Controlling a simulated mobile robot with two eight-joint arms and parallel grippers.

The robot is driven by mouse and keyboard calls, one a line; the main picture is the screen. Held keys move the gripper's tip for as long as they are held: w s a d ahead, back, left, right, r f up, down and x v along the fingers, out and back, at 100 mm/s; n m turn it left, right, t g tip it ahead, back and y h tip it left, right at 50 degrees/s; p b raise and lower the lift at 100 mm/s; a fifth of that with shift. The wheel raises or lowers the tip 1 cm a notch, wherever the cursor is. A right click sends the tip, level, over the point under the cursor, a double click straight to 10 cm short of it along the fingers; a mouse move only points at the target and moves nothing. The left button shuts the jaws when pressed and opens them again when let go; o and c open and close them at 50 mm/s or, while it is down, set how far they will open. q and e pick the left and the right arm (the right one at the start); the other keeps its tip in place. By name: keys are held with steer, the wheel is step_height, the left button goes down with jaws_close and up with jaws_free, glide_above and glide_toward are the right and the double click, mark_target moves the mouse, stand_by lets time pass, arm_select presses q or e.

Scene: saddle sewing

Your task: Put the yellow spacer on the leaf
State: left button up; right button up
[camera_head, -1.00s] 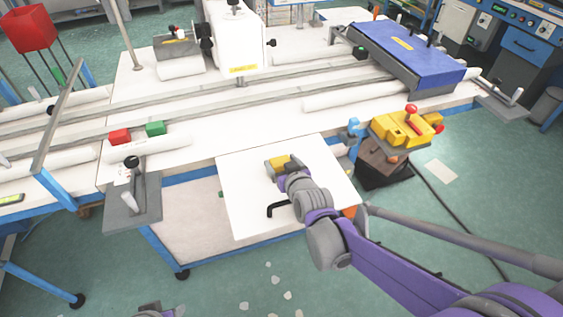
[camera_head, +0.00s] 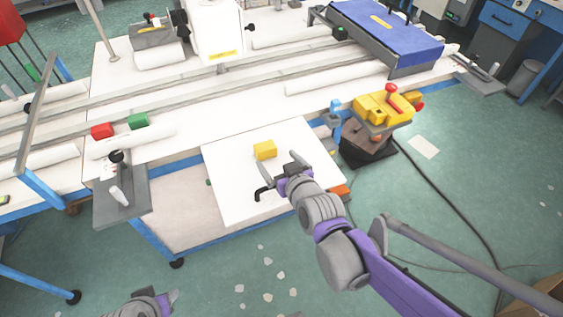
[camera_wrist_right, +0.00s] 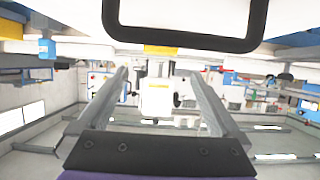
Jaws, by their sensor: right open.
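The yellow spacer (camera_head: 265,150) is a small block resting on the white leaf (camera_head: 228,172), near its middle. My right gripper (camera_head: 279,174) is open and empty, just below and right of the spacer and apart from it. In the right wrist view the two open fingers (camera_wrist_right: 156,76) have nothing between them that they hold. A yellow strip beyond them there looks like the spacer (camera_wrist_right: 160,49). My left gripper (camera_head: 146,304) shows only partly at the bottom edge, and its jaws are unclear.
A black handle (camera_head: 261,190) stands at the leaf's front edge, close to my right gripper; a black loop fills the top of the wrist view. A yellow clamp-like device (camera_head: 383,108) stands right of the leaf. Red (camera_head: 102,131) and green (camera_head: 138,121) blocks lie on the bench.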

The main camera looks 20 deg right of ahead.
steer(key=shift+v, duration=1.1)
stand_by(0.6)
